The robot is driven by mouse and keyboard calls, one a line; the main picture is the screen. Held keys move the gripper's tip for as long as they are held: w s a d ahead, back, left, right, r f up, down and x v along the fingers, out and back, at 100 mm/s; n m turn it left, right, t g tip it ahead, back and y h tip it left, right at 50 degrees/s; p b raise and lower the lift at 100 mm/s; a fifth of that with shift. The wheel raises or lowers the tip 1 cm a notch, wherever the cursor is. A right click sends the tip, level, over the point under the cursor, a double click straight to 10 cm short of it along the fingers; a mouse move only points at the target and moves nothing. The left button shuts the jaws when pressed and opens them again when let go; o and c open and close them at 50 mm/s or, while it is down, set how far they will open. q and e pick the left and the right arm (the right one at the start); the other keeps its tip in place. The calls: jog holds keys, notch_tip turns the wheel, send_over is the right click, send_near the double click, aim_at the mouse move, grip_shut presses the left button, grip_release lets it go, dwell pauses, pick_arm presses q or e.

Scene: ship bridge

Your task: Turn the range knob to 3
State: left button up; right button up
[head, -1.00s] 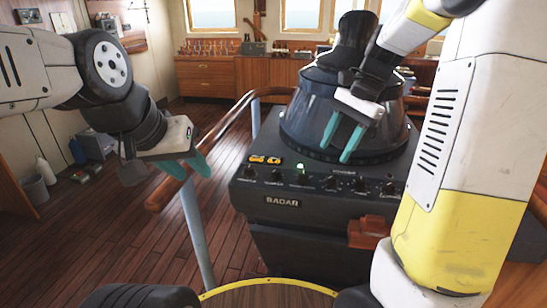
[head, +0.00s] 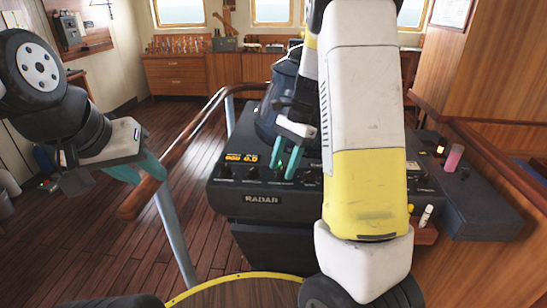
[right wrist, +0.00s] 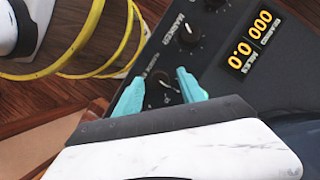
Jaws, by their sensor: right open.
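The black radar console (head: 262,199) stands ahead with a row of small black knobs along its sloped front. The labels are too small to read in the head view, so I cannot tell which is the range knob. My right gripper (head: 284,162) is open over the front panel. In the right wrist view its teal fingertips (right wrist: 160,82) stand on either side of a black knob (right wrist: 162,94), whose label is partly hidden. A knob labelled MARKER (right wrist: 187,36) lies beyond. Contact with the knob cannot be told. My left gripper (head: 138,170) is open and empty, left of the console.
A yellow digit display (head: 241,158) is on the panel; in the wrist view it reads 000 and 0.0. A wooden handrail (head: 170,168) on a blue post runs left of the console. My right arm hides the console's right part. A side panel (head: 468,195) holds a pink-topped item.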

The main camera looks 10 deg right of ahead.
jog(key=shift+f, duration=0.1)
grip_shut()
jog(key=shift+n, duration=0.3)
jog(key=n+g+h, duration=0.1)
jog(key=n, duration=0.3)
jog(key=shift+w+a, duration=0.1)
jog(key=shift+a+n+g+h, duration=0.1)
jog(key=shift+n+g+h, duration=0.25)
jog(key=shift+n, duration=0.7)
jog(key=shift+n+g+h, duration=0.15)
jog(key=shift+n+h, duration=0.3)
jog(key=shift+n, duration=0.6)
grip_release()
